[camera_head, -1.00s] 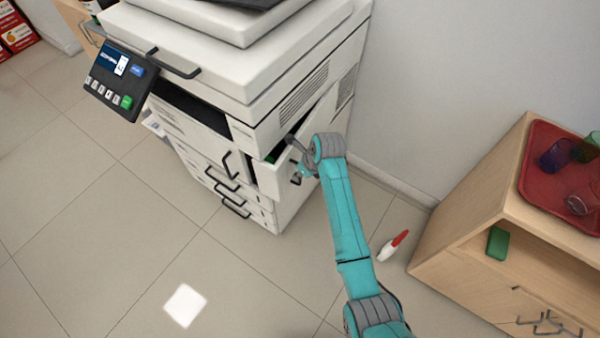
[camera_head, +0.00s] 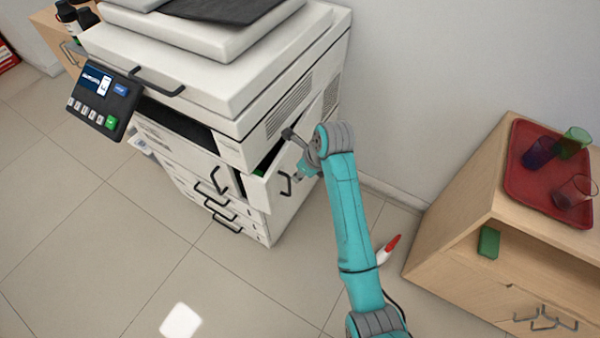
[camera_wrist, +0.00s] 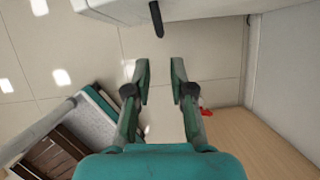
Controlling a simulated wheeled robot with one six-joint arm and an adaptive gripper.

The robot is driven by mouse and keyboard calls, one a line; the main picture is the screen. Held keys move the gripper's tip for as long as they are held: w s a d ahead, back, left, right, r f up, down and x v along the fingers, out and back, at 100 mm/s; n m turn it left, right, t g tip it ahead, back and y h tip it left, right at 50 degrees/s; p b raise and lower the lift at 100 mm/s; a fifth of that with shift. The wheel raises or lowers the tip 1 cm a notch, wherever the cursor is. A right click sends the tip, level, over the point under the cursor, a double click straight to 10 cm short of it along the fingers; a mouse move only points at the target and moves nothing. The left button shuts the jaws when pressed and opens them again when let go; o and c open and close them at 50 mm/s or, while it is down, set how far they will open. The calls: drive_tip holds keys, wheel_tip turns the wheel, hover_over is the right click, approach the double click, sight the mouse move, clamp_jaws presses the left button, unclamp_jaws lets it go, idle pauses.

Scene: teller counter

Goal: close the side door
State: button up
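The white copier (camera_head: 215,60) stands at the left in the head view. Its side door (camera_head: 290,200) is ajar on the right side, with a dark gap (camera_head: 268,160) along its upper edge and a dark handle (camera_head: 285,184) on its face. A dark handle (camera_wrist: 156,18) on a white panel (camera_wrist: 205,9) lies just beyond the fingertips. I cannot tell whether anything touches.
A wooden cabinet (camera_head: 455,225) with a red tray (camera_head: 520,185) of cups stands at the right. A white bottle with a red tip (camera_head: 389,248) lies on the floor between. The wall is behind the copier. The tiled floor at the front left is clear.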

drive_tip(key=c, duration=0.3)
drive_tip(key=shift+s+f, duration=0.15)
drive_tip(key=shift+f, duration=0.2)
clamp_jaws()
drive_tip(key=n+t+y, duration=0.2)
drive_tip(key=t+y, duration=0.2)
drive_tip(key=y, duration=0.9)
approach(269, 191)
drive_tip(key=shift+t, duration=0.4)
drive_tip(key=x, duration=0.7)
drive_tip(key=shift+s+a, duration=0.2)
drive_tip(key=shift+s, duration=0.05)
